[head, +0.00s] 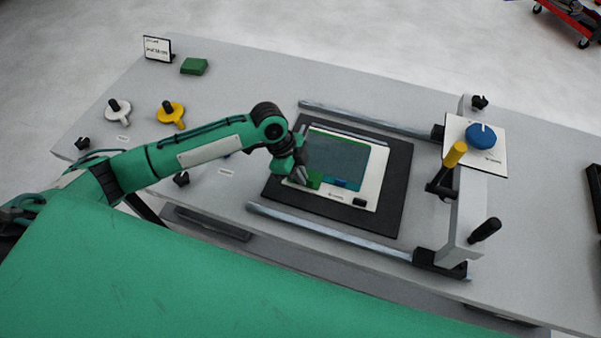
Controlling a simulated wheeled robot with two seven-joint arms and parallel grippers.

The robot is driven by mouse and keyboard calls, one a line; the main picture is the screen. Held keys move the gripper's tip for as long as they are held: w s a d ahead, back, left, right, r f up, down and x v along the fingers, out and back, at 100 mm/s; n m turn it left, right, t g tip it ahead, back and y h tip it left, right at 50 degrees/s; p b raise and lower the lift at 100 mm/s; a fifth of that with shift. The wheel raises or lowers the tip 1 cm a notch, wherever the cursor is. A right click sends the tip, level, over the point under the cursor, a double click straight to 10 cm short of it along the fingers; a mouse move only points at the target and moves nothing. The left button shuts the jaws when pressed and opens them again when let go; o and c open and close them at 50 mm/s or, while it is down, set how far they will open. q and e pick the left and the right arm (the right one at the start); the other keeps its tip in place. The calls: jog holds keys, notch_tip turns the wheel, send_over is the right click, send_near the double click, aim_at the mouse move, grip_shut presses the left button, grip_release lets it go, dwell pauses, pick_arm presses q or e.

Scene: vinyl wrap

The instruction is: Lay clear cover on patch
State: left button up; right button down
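A white board (364,197) lies on a black mat (393,208) in the middle of the table. A dark, see-through, grey-teal sheet (337,157) covers most of the board; I cannot tell whether it is the cover, the patch or both layered. A green strip (316,180) and a blue strip (342,184) show along its near edge. My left gripper (301,174) points down at the board's left near corner, beside the green strip. Its fingers are small and dark, and I cannot tell whether they are open or hold an edge. My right gripper is out of view.
Two metal rails (330,232) run along the mat's near and far sides. A grey gantry (466,205) with a blue knob (480,136) and a yellow handle (455,153) stands right of the mat. A green block (194,66), a yellow-based knob (171,113) and a white-based knob (118,111) sit left.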

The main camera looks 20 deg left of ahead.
pick_arm(q)
jog(key=o, duration=0.4)
jog(key=shift+o, duration=0.2)
jog(key=shift+r, duration=0.1)
jog(key=shift+a+r, duration=0.15)
jog(key=shift+r, duration=0.1)
jog(key=b+v, duration=0.3)
jog(key=v, duration=0.8)
jog(key=shift+r, duration=0.25)
jog(key=shift+a, duration=0.1)
